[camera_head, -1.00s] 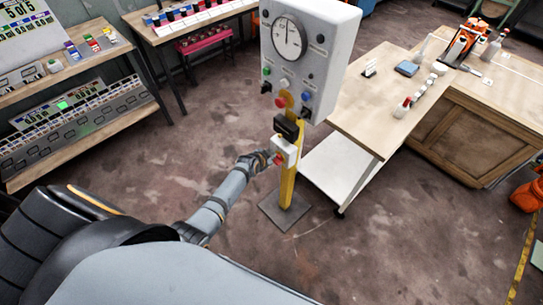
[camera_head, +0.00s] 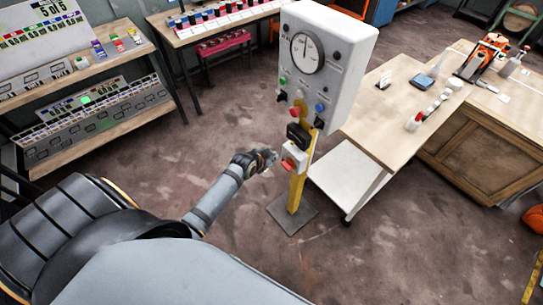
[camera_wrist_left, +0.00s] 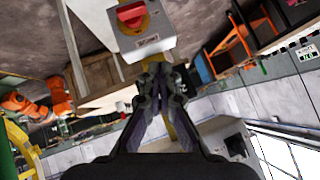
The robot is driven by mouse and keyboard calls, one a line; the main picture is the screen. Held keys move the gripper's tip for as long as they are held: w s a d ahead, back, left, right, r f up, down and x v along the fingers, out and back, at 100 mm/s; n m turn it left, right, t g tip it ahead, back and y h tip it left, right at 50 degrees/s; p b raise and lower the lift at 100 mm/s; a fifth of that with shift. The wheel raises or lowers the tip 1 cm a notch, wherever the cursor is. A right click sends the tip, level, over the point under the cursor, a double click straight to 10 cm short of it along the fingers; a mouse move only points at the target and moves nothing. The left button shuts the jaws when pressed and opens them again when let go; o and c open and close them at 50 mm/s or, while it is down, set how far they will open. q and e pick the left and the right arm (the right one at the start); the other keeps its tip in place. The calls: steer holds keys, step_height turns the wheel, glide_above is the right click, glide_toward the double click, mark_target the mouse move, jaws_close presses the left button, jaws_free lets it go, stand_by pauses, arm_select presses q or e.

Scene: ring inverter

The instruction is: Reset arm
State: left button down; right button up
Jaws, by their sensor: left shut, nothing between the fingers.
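My left arm reaches in from the lower left in the head view, and its gripper (camera_head: 268,158) is beside the yellow post of the control stand. The gripper is shut and empty, and a small gap shows between it and the white switch box (camera_head: 292,159) with a red knob (camera_head: 288,165). In the left wrist view, the shut fingers (camera_wrist_left: 162,78) point toward the switch box (camera_wrist_left: 142,38), whose red knob (camera_wrist_left: 131,14) sits on a yellow plate. The grey panel (camera_head: 345,75) with a round dial (camera_head: 306,52) stands on the post above the box. My right gripper is not seen.
A wooden workbench (camera_head: 480,135) with small items stands at the right. Shelves with panels (camera_head: 95,135) stand at the left, and a table (camera_head: 185,35) at the back. The post's base plate (camera_head: 292,216) lies on the floor. Open floor surrounds my left arm.

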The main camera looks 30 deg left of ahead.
arm_select(q)
steer(key=shift+s+r, duration=0.3)
steer(key=shift+r, duration=0.05)
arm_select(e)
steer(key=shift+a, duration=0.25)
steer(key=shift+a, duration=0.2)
